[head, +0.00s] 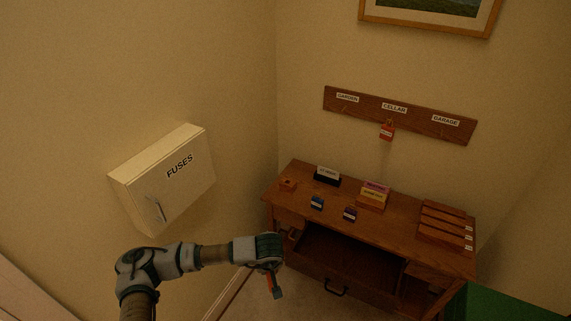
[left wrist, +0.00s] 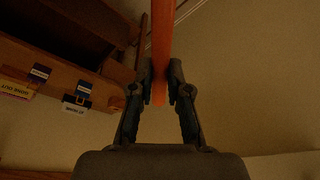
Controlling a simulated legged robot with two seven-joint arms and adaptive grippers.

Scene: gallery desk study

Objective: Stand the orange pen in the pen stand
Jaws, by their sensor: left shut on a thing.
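My left gripper (head: 273,279) is in front of the desk's left front corner and is shut on the orange pen (head: 269,284). In the left wrist view the pen (left wrist: 162,45) runs up from between the two fingertips (left wrist: 160,92). A small brown wooden block (head: 287,184) on the desk's back left corner looks like the pen stand; its opening is too small to make out clearly. The gripper is apart from it, lower in the picture. My right gripper is not in view.
The wooden desk (head: 395,219) has an open drawer (head: 345,262). On top are a black card holder (head: 327,177), blue tag (head: 317,203), purple tag (head: 350,214), card box (head: 373,196) and stacked trays (head: 443,226). A fuse box (head: 165,178) juts from the left wall.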

